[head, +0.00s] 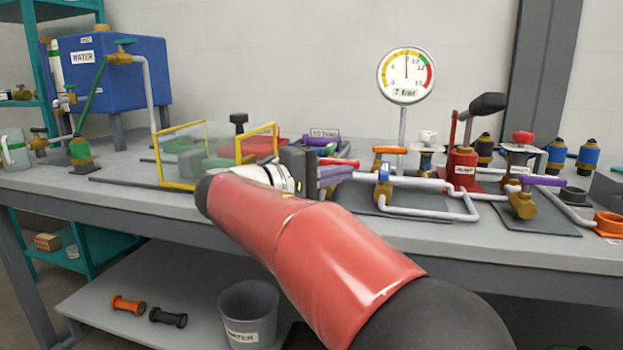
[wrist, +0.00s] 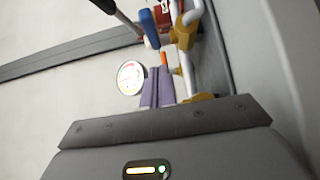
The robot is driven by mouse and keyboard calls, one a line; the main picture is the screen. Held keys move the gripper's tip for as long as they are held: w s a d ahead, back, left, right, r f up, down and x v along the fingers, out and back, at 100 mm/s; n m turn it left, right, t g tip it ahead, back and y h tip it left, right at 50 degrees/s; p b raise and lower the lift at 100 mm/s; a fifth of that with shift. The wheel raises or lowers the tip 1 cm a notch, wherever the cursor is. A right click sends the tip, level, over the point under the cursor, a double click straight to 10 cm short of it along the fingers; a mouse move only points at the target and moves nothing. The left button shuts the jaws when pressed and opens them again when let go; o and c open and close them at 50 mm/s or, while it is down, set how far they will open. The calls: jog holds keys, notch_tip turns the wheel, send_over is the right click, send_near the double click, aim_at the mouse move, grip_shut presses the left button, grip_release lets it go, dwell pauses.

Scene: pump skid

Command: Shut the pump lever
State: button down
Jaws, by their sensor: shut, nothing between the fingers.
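The red hand pump (head: 462,168) stands on the bench right of centre in the head view. Its lever ends in a thick black grip (head: 487,104), raised above the pump and tilted up to the right. In the wrist view a dark rod (wrist: 103,5) at the top edge looks like part of the lever; the rest is cut off. My gripper (head: 345,172) is left of the pump, over the bench and apart from the lever. Its purple fingers (wrist: 158,90) are together, with nothing between them.
A round gauge (head: 406,75) on a post stands behind the pipes. White pipes (head: 430,212) and brass valves lie between my gripper and the pump. A yellow-framed clear guard (head: 210,150) stands left of my gripper. Valves with red and blue parts crowd the pump's right.

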aim_at(384, 175)
jog(key=shift+s+d, duration=0.3)
jog(key=shift+d, duration=0.65)
jog(key=shift+s+d, duration=0.3)
jog(key=shift+d, duration=0.65)
